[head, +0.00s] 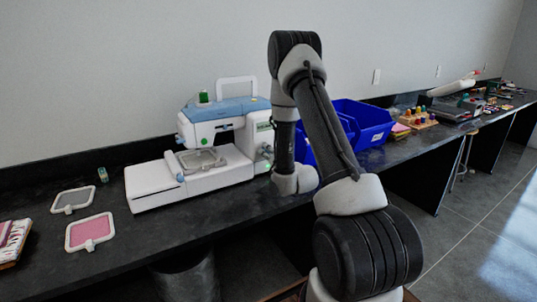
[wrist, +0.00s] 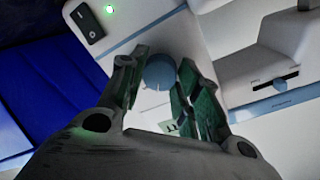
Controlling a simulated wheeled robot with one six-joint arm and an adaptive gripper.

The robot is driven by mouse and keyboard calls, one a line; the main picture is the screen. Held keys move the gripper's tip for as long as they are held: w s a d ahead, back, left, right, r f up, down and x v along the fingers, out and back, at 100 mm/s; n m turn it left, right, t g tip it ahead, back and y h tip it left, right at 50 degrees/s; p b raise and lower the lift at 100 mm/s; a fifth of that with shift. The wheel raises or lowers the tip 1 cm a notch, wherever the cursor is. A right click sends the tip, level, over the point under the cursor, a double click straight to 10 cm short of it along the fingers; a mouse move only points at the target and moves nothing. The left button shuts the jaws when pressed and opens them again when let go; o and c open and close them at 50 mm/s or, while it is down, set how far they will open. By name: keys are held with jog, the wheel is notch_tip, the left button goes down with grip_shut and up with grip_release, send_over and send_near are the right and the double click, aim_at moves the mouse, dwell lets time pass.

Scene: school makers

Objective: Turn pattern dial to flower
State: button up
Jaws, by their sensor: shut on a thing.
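The white and light-blue sewing machine (head: 220,112) stands on the dark bench in the head view, with its right end partly behind my arm. In the wrist view, a round blue-grey dial (wrist: 159,72) sits on the machine's white end panel (wrist: 135,25). My gripper (wrist: 161,80) has one green-padded finger on each side of this dial and is shut on it. A small printed mark shows on the panel just below the dial, partly hidden by my gripper. I cannot make out a flower mark or the dial's pointer.
A black rocker switch (wrist: 84,23) and a lit green light (wrist: 109,9) are close to my fingers. Blue bins (head: 365,122) stand right of the machine, behind my arm. A grey hoop (head: 74,200) and a pink hoop (head: 90,232) lie on the bench at left.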

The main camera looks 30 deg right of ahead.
jog(key=m, duration=0.4)
jog(key=shift+d, duration=0.1)
jog(key=m, duration=0.4)
jog(key=shift+m+y, duration=0.4)
jog(key=shift+d+m+y, duration=0.1)
jog(key=shift+m+y, duration=0.3)
jog(key=shift+m, duration=3.3)
jog(key=o, duration=1.1)
jog(key=shift+c, duration=0.2)
